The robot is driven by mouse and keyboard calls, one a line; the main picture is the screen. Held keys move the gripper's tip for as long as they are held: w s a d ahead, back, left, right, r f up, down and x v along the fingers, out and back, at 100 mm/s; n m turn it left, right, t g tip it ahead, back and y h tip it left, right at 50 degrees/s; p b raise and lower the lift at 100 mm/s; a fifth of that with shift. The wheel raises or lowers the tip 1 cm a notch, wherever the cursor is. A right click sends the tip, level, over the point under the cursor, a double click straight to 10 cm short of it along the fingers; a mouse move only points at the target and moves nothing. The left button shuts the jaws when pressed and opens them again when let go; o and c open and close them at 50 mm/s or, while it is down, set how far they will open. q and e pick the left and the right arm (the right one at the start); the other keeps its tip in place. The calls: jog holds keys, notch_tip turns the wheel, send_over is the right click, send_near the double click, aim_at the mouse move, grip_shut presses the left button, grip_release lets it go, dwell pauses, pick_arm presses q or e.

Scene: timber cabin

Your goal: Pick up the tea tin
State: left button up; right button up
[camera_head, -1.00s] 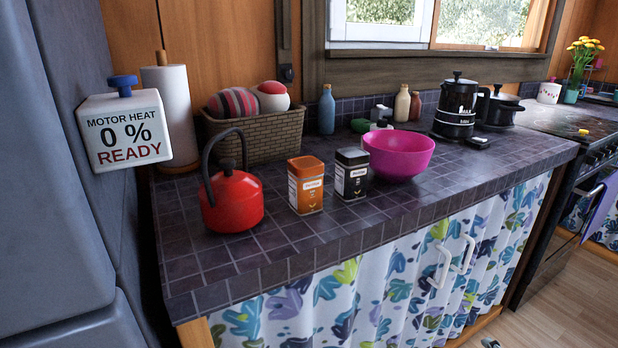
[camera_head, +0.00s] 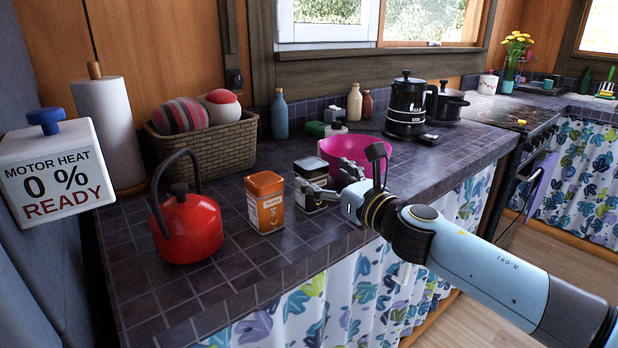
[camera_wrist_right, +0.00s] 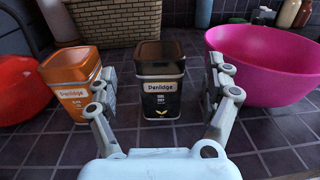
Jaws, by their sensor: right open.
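Two square lidded tins stand upright on the tiled counter, one orange (camera_head: 266,203) and one black (camera_head: 311,172). Both labels read "Penlidge" in the right wrist view, with the orange tin (camera_wrist_right: 72,88) at left and the black tin (camera_wrist_right: 161,72) in the centre. I cannot read which one holds tea. My right gripper (camera_head: 332,180) is open in front of the black tin. In the right wrist view its fingers (camera_wrist_right: 164,90) are spread to either side of the black tin, with gaps on both sides. My left gripper is not in view.
A red kettle (camera_head: 188,228) stands left of the orange tin. A magenta bowl (camera_head: 350,150) sits close right of the black tin.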

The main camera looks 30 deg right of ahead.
jog(key=w, duration=0.5)
jog(key=c, duration=1.4)
jog(key=shift+c, duration=0.2)
jog(key=shift+r+p, duration=0.15)
jog(key=shift+p, duration=0.2)
